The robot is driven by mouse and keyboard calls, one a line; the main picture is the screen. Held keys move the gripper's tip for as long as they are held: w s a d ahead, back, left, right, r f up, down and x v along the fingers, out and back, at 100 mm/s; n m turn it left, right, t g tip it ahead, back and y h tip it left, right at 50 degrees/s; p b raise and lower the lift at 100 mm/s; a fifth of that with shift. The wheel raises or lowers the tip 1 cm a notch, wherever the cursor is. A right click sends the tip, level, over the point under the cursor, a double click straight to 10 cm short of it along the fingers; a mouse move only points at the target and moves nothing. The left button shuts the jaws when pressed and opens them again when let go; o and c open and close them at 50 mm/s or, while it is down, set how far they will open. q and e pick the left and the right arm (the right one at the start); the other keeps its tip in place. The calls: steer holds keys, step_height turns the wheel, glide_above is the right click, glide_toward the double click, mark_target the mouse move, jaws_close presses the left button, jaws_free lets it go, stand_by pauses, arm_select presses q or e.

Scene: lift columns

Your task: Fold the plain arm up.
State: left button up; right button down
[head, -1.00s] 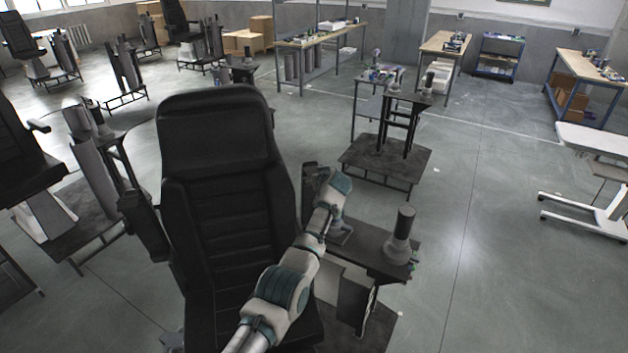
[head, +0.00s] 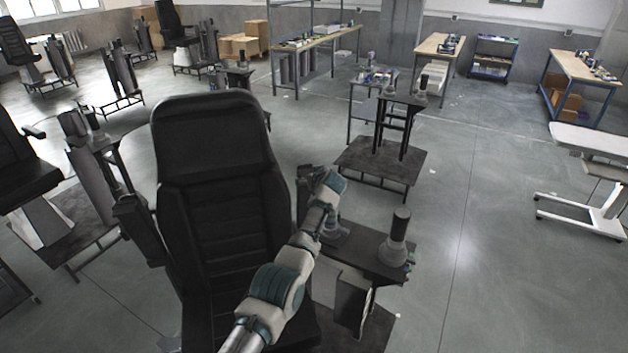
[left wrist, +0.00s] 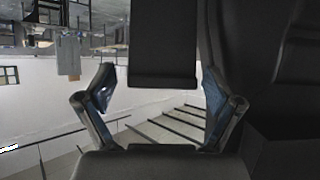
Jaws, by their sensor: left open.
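A black seat (head: 215,190) with a tall ribbed back stands in front of me in the head view. A dark plain block, which looks like the seat's plain arm (head: 306,182), rises at the right side of the back. My left gripper (head: 328,178) is at its upper end; its fingers are mostly hidden in the head view. In the left wrist view my open left gripper (left wrist: 157,85) has a finger on each side of a dark pad (left wrist: 163,45), with gaps beside it. I cannot tell whether anything touches. My right gripper is not in view.
A dark console (head: 365,248) with a grey joystick (head: 398,235) stands right of the seat, close to my forearm. Another dark arm (head: 142,230) leans at the seat's left. A low stand (head: 380,165) is behind. Open floor (head: 490,230) lies to the right.

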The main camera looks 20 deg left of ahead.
arm_select(q)
steer(key=v, duration=1.2)
steer(key=shift+w+f, duration=0.1)
